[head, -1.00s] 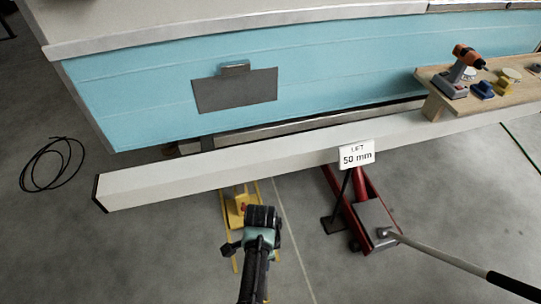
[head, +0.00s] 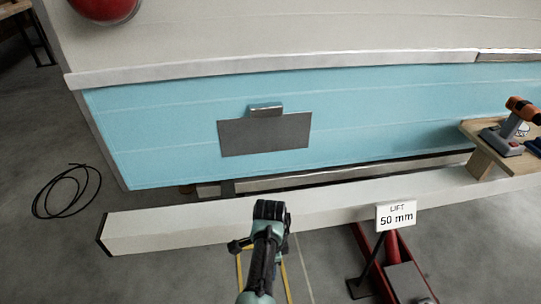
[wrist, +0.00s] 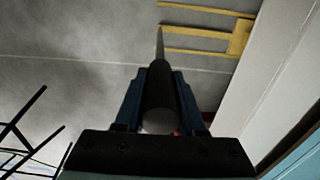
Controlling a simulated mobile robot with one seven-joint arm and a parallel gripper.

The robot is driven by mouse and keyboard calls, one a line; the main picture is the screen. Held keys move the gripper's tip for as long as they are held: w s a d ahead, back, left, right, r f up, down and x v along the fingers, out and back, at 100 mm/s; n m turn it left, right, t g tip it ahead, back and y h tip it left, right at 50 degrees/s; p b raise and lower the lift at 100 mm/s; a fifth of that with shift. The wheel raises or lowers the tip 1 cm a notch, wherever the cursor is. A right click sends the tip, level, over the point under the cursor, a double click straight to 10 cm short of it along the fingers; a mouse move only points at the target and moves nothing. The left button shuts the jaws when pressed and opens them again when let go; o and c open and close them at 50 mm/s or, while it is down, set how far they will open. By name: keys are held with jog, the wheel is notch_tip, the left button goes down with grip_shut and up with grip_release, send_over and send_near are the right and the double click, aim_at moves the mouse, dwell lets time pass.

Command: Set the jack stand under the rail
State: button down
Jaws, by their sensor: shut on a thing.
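My gripper (head: 270,208) is in front of the long white rail (head: 160,229) in the head view. In the wrist view its two fingers are shut on a dark rod-shaped thing (wrist: 158,88) with a thin grey tip; I cannot tell what it is. Yellow bars with a yellow block (wrist: 239,37) lie on the floor beside the rail in the wrist view. In the head view, my gripper and arm partly cover the yellow bars (head: 284,275). I cannot tell whether this yellow thing is the jack stand.
A red floor jack (head: 367,243) stands at the rail, near a "LIFT 50 mm" sign (head: 396,216). A drill (head: 510,130) stands on a wooden bench (head: 480,158) at right. A black cable coil (head: 66,192) lies at left. The turquoise camper side (head: 170,120) is behind the rail.

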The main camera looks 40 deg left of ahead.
jog(key=c, duration=0.5)
grip_release()
notch_tip(320, 180, up, 13)
jog(key=p, duration=0.5)
